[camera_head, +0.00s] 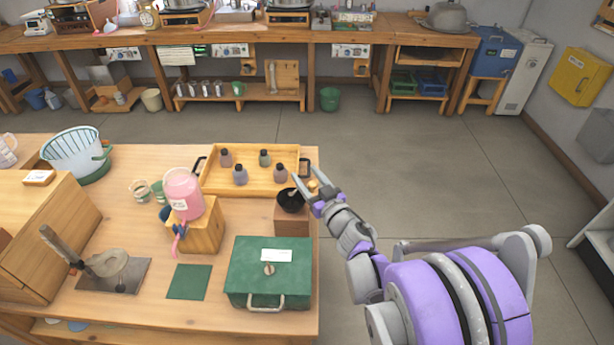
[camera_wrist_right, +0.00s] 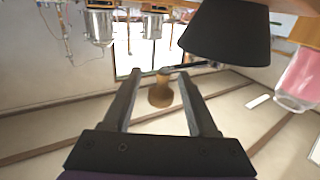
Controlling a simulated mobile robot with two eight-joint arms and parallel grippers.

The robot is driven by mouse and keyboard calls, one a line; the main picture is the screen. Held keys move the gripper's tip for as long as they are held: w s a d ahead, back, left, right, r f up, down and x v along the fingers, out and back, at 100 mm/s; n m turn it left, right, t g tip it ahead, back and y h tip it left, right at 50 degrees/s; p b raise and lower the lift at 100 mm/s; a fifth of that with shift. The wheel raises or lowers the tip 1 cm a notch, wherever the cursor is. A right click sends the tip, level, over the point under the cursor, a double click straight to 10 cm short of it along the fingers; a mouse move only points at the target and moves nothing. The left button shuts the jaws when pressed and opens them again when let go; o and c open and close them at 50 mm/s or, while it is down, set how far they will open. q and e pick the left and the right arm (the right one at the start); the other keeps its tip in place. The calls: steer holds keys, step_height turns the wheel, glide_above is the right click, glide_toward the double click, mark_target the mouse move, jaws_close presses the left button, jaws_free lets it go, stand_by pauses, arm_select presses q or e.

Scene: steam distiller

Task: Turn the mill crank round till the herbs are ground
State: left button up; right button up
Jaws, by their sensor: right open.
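The mill stands at the table's right edge: a wooden box (camera_head: 291,222) with a black bowl-shaped hopper (camera_head: 291,199) on top. In the right wrist view the hopper (camera_wrist_right: 228,38) is a dark cone at the upper right. The crank's small wooden knob (camera_head: 313,186) sits right of the hopper. In the right wrist view the knob (camera_wrist_right: 160,94) stands between the two fingers, with gaps showing on both sides. My right gripper (camera_head: 311,181) is open around it. The crank arm is mostly hidden. I cannot see herbs inside the hopper. My left gripper is not in view.
A wooden tray (camera_head: 222,182) with several small dark bottles lies behind and left of the mill. A green box (camera_head: 245,265) with a handle stands in front. A pink-filled jar (camera_head: 184,192) sits on a wooden stand at left. Open floor lies right of the table.

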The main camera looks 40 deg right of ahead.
steer(key=s+a, duration=0.2)
steer(key=s, duration=0.8)
steer(key=shift+s, duration=0.2)
steer(key=s+a+r+m+g+h+p, duration=0.1)
steer(key=s+a+r+g+p, duration=0.1)
steer(key=a+g+p, duration=0.5)
steer(key=shift+s+a+m+g+p, duration=0.4)
steer(key=shift+s+a+p, duration=0.1)
steer(key=shift+a, duration=0.2)
steer(key=s+a+n+g+y, duration=0.1)
steer(key=s+a, duration=0.1)
steer(key=a, duration=0.1)
steer(key=s+a+f+n+g+y+p, duration=0.1)
steer(key=s+a+g, duration=0.1)
steer(key=s+a, duration=0.1)
steer(key=s+a+n+g+y+p, duration=0.1)
steer(key=s+a+y, duration=0.1)
steer(key=a, duration=0.3)
steer(key=shift+s+f+n, duration=0.2)
steer(key=shift+s+n, duration=0.05)
steer(key=shift+n, duration=0.05)
steer(key=shift+s+a+f+g, duration=0.15)
steer(key=shift+s+a+g, duration=0.05)
steer(key=shift+s+g, duration=0.1)
